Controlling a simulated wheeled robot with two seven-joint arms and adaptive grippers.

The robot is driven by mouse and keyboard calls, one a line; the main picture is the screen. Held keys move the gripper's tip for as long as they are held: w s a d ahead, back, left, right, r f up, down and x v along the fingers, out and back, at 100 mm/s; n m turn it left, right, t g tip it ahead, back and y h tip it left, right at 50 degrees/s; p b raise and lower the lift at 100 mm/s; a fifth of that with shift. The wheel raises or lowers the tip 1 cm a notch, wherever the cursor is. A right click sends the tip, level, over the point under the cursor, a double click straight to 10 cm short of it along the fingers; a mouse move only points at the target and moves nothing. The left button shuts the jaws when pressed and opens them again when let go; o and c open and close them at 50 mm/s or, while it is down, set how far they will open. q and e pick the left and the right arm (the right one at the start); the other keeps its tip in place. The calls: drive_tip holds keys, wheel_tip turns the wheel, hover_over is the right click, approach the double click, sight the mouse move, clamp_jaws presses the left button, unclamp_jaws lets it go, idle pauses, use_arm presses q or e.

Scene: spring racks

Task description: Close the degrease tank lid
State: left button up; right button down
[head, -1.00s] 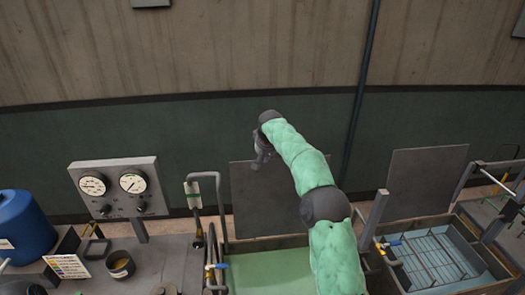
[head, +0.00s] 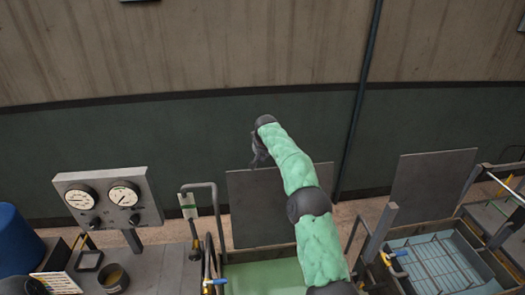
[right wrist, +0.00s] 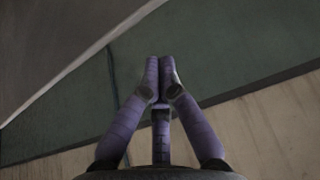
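A flat dark grey lid (head: 255,215) stands upright behind a tank of pale green liquid (head: 262,277) in the head view. A second grey lid (head: 432,185) stands raised behind a tank with a wire rack (head: 435,265) on the right. I see no readable label telling which is the degrease tank. My right gripper (head: 259,160) is at the top edge of the middle lid; I cannot tell whether it touches. In the right wrist view its purple fingers (right wrist: 159,66) meet at the tips, with nothing visible between them. My left gripper is not in view.
A gauge panel (head: 108,197) and a bent grey pipe (head: 212,205) stand left of the green tank. A blue drum (head: 17,240) is at the far left. A grey post (head: 377,232) stands between the tanks. The wall (head: 150,125) is behind the lids.

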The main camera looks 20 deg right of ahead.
drive_tip(key=shift+s+a+f, duration=0.2)
drive_tip(key=shift+s+f, duration=0.15)
drive_tip(key=shift+s, duration=0.4)
drive_tip(key=shift+s+a+f, duration=0.2)
drive_tip(key=shift+s+f, duration=0.1)
drive_tip(key=shift+s, duration=0.4)
